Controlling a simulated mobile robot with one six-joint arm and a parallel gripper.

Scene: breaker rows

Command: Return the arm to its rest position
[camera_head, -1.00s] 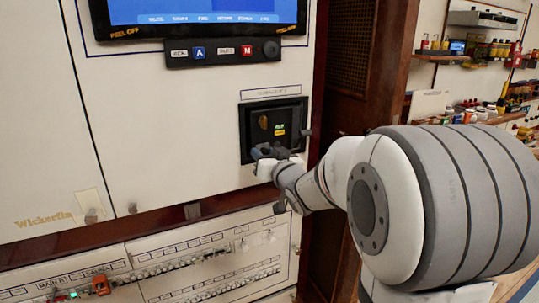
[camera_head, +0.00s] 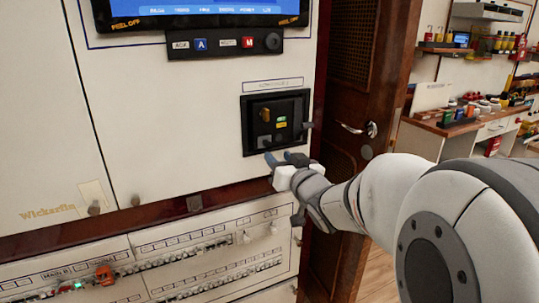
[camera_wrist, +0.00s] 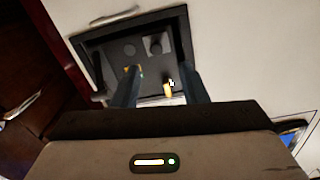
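My gripper (camera_head: 276,159) is in front of the white cabinet, just below the black recessed breaker panel (camera_head: 247,138). The panel frame (camera_wrist: 92,50) also shows there, tilted, with a yellow part and round knobs inside.
A display (camera_head: 200,8) and a button strip (camera_head: 225,44) are above the panel. Breaker rows (camera_head: 190,259) and an orange item (camera_head: 104,273) are below. A wooden door with a metal handle (camera_head: 357,129) stands right, beyond it a cluttered workbench (camera_head: 450,126).

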